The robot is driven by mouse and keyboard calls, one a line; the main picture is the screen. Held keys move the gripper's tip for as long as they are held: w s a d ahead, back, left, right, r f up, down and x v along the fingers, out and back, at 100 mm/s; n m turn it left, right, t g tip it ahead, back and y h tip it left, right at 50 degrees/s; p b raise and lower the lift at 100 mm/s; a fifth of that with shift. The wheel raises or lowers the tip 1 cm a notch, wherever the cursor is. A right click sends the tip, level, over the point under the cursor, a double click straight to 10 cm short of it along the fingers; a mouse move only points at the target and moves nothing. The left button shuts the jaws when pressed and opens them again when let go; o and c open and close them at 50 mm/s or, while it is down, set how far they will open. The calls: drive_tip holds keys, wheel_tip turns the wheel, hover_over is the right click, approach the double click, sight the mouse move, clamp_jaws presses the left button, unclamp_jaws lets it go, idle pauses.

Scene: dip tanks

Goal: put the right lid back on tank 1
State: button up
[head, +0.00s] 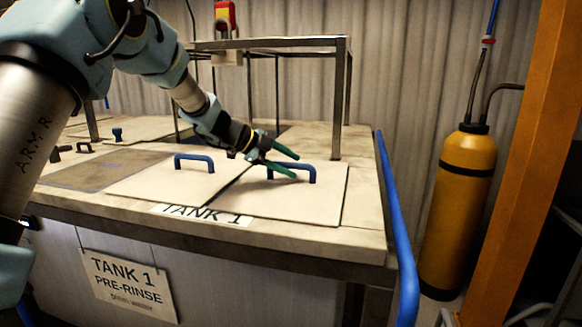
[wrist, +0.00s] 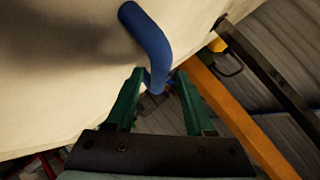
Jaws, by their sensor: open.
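The right lid (head: 300,203) is a pale flat plate with a blue bar handle (head: 313,172). It lies on the right part of tank 1's top (head: 365,215), beside the left lid (head: 150,187). A dark gap, wider at the back, shows between the lids. My gripper (head: 296,165) is at the right lid's handle, its green fingers open. In the wrist view, the blue handle (wrist: 146,38) runs into the space between my open fingertips (wrist: 160,78), and the pale lid (wrist: 60,70) fills the upper left. I cannot tell whether the fingers touch the handle.
A metal frame (head: 341,100) stands on the back of the tank top. A blue rail (head: 398,220) runs along the right edge. A yellow cylinder (head: 459,195) and an orange post (head: 525,150) stand to the right. A TANK 1 label (head: 205,214) is on the front rim.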

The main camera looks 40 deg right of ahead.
drive_tip(key=b+v, duration=0.2)
drive_tip(key=v, duration=0.9)
drive_tip(key=shift+a, duration=0.15)
drive_tip(key=shift+w, duration=0.15)
